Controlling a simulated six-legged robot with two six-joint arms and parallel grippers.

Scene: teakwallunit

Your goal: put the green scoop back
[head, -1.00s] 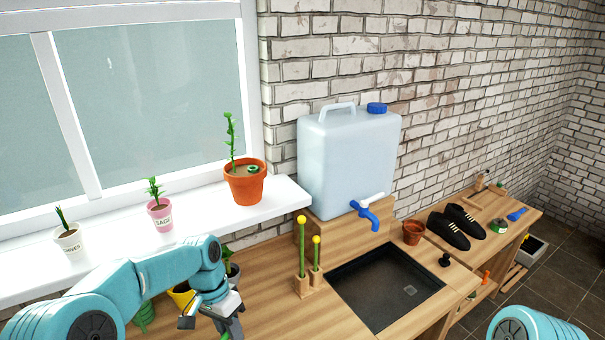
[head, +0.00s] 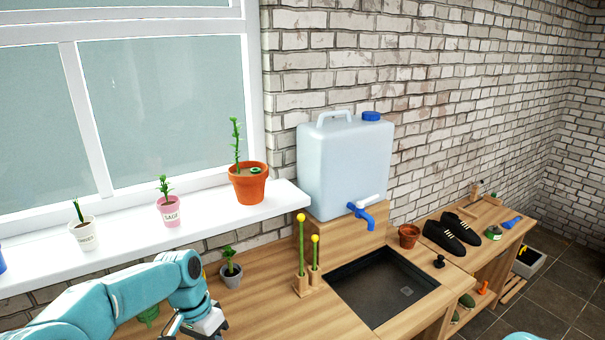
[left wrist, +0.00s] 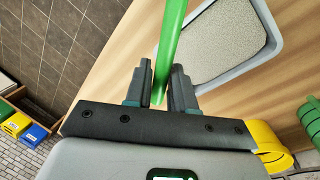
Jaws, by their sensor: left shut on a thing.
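My left gripper (left wrist: 160,78) is shut on a green handle, which looks like that of the green scoop (left wrist: 172,40), in the left wrist view. The handle runs up out of the top of that view, so the scoop's far end is hidden. A grey tray (left wrist: 268,42) with a speckled pale filling lies on the wooden top beyond the handle. In the head view my left gripper (head: 200,325) is at the bottom edge, and what it holds is not clear there. My right gripper is not in view.
A grey pot with a plant (head: 231,272) stands right of my left arm. Yellow-topped green sticks (head: 302,250) stand by the black sink (head: 375,285). A yellow curved thing (left wrist: 265,145) and green ribbed thing (left wrist: 310,118) are near the left gripper. The wood before the sink is clear.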

